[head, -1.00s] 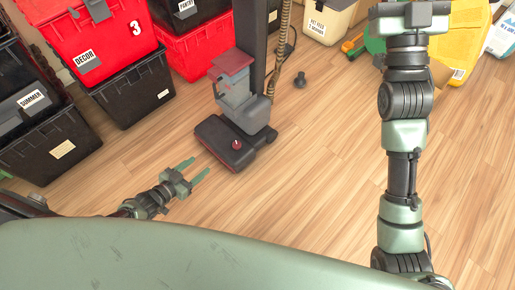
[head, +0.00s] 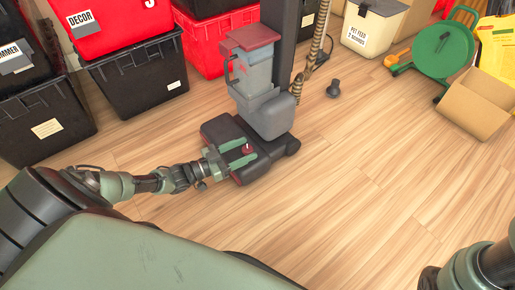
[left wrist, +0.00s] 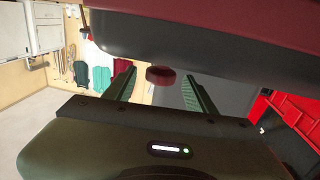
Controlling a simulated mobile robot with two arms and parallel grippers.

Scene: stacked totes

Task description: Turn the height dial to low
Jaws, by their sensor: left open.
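A vacuum cleaner with a grey, red-topped body (head: 258,90) stands upright on the floor on its dark floor head (head: 222,130). The small red dial (head: 247,149) sits on top of the floor head. My left gripper (head: 251,148) is open, with its green fingers reaching over the floor head on either side of the dial. In the left wrist view the dial (left wrist: 160,75) shows between the two spread fingers, with a gap on each side. I cannot read its setting or any marks. My right gripper is out of view; only part of that arm shows at bottom right.
Black and red totes (head: 141,78) are stacked at the left and back. A hose (head: 318,45) hangs beside the vacuum's column. A small dark object (head: 333,89) lies behind it. A green reel (head: 437,48) and cardboard box (head: 478,104) stand at right. Floor at centre right is clear.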

